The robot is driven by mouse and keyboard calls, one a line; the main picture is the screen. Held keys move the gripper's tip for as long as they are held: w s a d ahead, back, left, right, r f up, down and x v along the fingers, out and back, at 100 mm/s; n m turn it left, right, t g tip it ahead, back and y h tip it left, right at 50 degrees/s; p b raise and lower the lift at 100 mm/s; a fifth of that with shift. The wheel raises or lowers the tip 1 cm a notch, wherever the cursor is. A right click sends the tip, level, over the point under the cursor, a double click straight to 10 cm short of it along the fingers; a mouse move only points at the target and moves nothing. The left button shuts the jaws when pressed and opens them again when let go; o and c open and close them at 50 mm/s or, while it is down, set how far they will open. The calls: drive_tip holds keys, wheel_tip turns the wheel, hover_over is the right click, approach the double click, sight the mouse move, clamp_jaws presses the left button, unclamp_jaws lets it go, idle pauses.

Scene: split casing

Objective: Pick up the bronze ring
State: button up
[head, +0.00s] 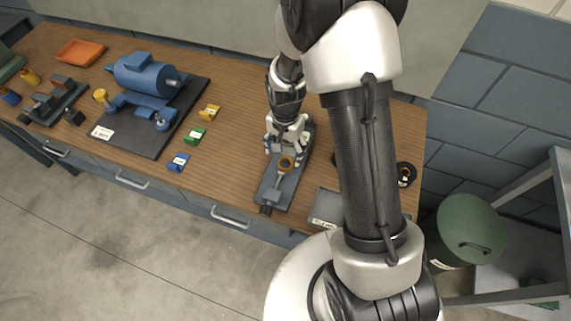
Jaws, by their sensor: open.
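A bronze ring (287,162) shows on the long grey fixture (272,196) on the bench, right of the middle. It appears to sit at the end of a light grey part on that fixture. My gripper (286,149) is directly above and behind the ring, pointing down, with its fingers apart. The fingertips are close to the ring, but I cannot tell whether they touch it. The gripper hides part of the fixture behind the ring.
A blue motor-like casing (145,76) stands on a dark mat (130,140) at the left. Yellow (209,112), green (194,136) and blue (178,162) blocks lie between mat and fixture. A grey tray (325,206) is right of the fixture, partly behind my arm.

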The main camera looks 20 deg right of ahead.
sight(285, 167)
drive_tip(key=f, duration=0.2)
drive_tip(key=f+b, duration=0.1)
drive_tip(key=f, duration=0.4)
drive_tip(key=shift+w+d+f, duration=0.1)
drive_tip(key=shift+w+f, duration=0.2)
drive_tip(key=shift+f, duration=0.1)
drive_tip(key=shift+c, duration=0.5)
drive_tip(key=c, duration=1.2)
drive_tip(key=shift+o, duration=0.2)
drive_tip(key=shift+r, duration=0.15)
